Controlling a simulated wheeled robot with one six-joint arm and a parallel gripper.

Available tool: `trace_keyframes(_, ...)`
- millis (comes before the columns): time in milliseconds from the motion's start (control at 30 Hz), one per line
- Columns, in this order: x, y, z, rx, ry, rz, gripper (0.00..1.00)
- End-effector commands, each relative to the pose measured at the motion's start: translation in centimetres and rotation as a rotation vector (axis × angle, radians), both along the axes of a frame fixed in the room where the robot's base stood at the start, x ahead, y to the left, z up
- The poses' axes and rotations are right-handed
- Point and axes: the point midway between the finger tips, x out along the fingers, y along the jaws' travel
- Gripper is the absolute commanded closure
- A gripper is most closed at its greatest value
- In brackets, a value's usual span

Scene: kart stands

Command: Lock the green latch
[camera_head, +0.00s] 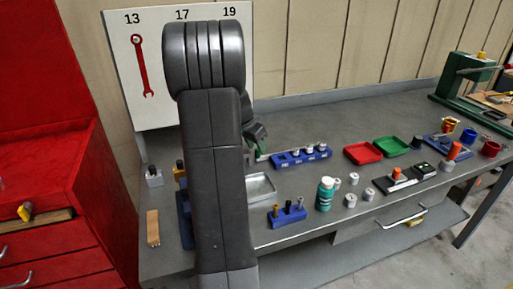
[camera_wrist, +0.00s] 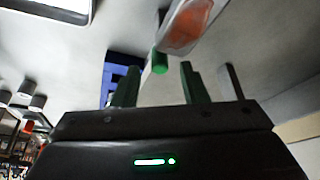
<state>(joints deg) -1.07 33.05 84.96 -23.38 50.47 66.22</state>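In the wrist view, my gripper (camera_wrist: 160,68) has its two dark green fingers apart, with nothing gripped between them. A bright green rounded end (camera_wrist: 160,61), which looks like the green latch's handle, shows between and just beyond the fingertips. It joins a pale bar, and a blue piece (camera_wrist: 122,60) lies to its left. Whether the fingers touch the green end I cannot tell. In the head view, my gripper (camera_head: 257,143) is low over the bench, partly behind my arm. My arm hides the latch there, and its position, locked or unlocked, is not clear.
A blue rack (camera_head: 283,160) with white-topped pieces stands right of my gripper. A metal tray (camera_head: 260,190), a green bottle (camera_head: 325,194) and red (camera_head: 361,154) and green (camera_head: 391,147) trays share the grey bench. A blurred orange-and-grey object (camera_wrist: 186,25) is above the fingertips in the wrist view.

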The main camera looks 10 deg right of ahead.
Motion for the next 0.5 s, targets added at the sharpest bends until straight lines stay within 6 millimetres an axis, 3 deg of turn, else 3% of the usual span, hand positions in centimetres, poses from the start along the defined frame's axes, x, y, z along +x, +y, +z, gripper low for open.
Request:
trace_keyframes(167,0.31,-0.41,-1.32,0.001,0.001,0.000,0.60)
trace_keyframes(467,0.37,-0.46,-1.50,0.001,-0.001,-0.001,0.60)
trace_keyframes(500,0.37,-0.46,-1.50,0.001,-0.001,-0.001,0.66)
